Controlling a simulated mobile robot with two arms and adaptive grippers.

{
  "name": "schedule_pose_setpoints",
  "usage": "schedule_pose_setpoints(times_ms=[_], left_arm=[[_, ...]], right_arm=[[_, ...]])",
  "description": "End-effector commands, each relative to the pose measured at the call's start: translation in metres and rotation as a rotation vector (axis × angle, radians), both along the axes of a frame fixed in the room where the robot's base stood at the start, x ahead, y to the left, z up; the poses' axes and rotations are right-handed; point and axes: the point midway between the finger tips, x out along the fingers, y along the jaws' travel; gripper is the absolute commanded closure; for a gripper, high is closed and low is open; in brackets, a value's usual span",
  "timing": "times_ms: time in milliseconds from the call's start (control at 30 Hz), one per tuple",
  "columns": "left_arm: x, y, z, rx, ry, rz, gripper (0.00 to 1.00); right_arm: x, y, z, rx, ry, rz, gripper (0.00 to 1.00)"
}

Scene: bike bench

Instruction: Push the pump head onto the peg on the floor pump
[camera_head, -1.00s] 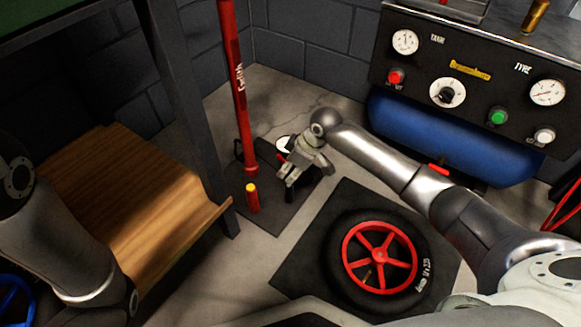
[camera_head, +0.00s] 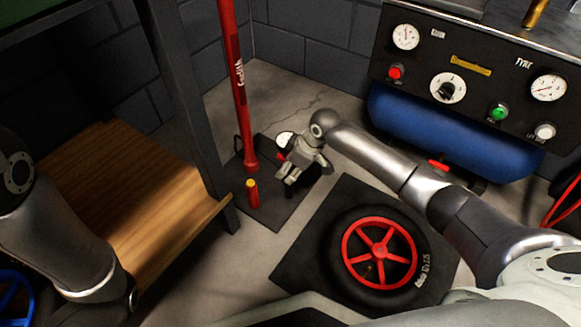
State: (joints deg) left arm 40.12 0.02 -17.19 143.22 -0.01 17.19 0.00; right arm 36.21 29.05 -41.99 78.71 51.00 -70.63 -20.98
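The floor pump's red barrel (camera_head: 238,95) stands upright on a black base plate (camera_head: 275,213) on the floor. A short red peg with a yellow top (camera_head: 252,193) stands on the plate in front of the barrel. My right gripper (camera_head: 287,179) points down over the plate, to the right of the peg and apart from it. I cannot make out the pump head; something dark shows below the fingers, but I cannot tell what it is or whether they hold it. A white round gauge (camera_head: 284,138) is partly hidden behind the gripper. My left gripper is out of view.
A wheel with red spokes (camera_head: 379,254) lies on a black mat (camera_head: 300,262) right of the pump. A wooden shelf (camera_head: 130,195) and dark bench leg (camera_head: 190,100) stand close on the left. A blue tank (camera_head: 450,140) under a gauge panel (camera_head: 480,95) stands behind my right arm.

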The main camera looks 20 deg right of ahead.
Motion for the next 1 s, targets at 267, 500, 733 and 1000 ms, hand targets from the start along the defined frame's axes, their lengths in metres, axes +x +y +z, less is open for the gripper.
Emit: schedule_pose_setpoints(times_ms=[267, 500, 733, 1000], left_arm=[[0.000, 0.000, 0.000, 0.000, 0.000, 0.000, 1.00], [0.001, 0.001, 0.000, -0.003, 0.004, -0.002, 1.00], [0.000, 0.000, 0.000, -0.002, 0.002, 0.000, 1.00], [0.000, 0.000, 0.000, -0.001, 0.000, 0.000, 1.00]], right_arm=[[0.000, 0.000, 0.000, 0.000, 0.000, 0.000, 0.48], [-0.002, -0.003, 0.009, 0.000, -0.002, 0.001, 0.48], [-0.013, -0.016, 0.049, -0.001, -0.004, 0.000, 0.48], [-0.026, -0.030, 0.096, 0.000, -0.002, 0.001, 0.48]])
